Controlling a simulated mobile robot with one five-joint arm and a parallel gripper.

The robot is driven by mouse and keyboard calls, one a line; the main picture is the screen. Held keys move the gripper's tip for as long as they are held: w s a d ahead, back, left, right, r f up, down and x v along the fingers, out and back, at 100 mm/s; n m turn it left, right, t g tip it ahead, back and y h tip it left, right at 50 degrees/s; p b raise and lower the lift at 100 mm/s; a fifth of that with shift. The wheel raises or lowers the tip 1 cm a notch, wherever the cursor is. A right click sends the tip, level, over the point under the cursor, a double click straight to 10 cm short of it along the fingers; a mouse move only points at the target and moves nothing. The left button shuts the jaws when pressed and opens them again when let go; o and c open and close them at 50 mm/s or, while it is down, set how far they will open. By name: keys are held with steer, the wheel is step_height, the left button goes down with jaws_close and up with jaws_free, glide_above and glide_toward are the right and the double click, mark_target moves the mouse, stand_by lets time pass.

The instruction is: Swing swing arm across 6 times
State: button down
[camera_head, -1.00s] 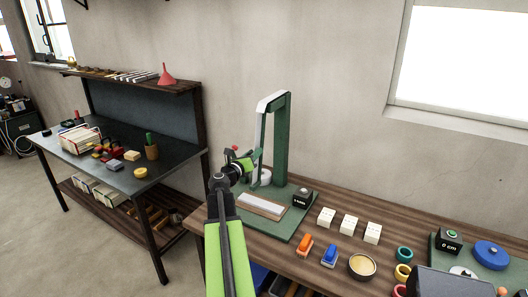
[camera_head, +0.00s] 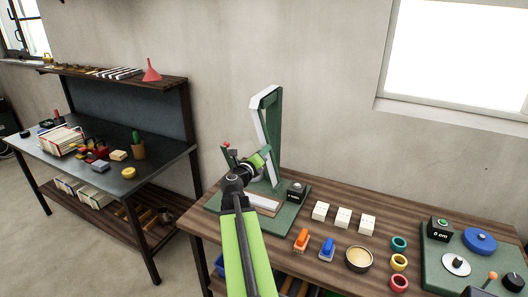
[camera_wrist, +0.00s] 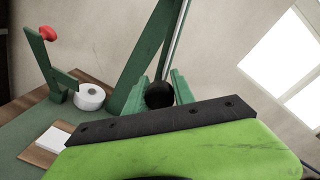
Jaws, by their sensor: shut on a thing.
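A swing-arm device stands on a green base (camera_head: 290,218) on the wooden bench, with a tall green post (camera_head: 276,130). Its pale swing arm (camera_head: 259,122) hangs from the post's top and slants down to the right. In the wrist view the arm shows as a metallic rod (camera_wrist: 178,40) ending at a dark round knob (camera_wrist: 159,95). My gripper (camera_wrist: 161,90) is shut on this knob, with green fingers on both sides of it. In the head view my gripper (camera_head: 262,161) is at the arm's lower end, close to the post. My wrist hides part of the base.
A red-tipped lever (camera_wrist: 47,34) and a white roll (camera_wrist: 90,96) stand left of the post. A small black box (camera_head: 295,190) sits at the base's right. White blocks (camera_head: 343,217), clips and a round tin (camera_head: 359,259) lie further right. Another workbench (camera_head: 120,182) stands left.

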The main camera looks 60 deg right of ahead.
steer(key=shift+s+d, duration=0.1)
steer(key=shift+s, duration=0.15)
steer(key=c, duration=1.5)
jaws_free()
steer(key=o, duration=0.4)
steer(key=shift+s+r, duration=0.1)
steer(key=shift+o, duration=0.2)
steer(key=shift+w, duration=0.3)
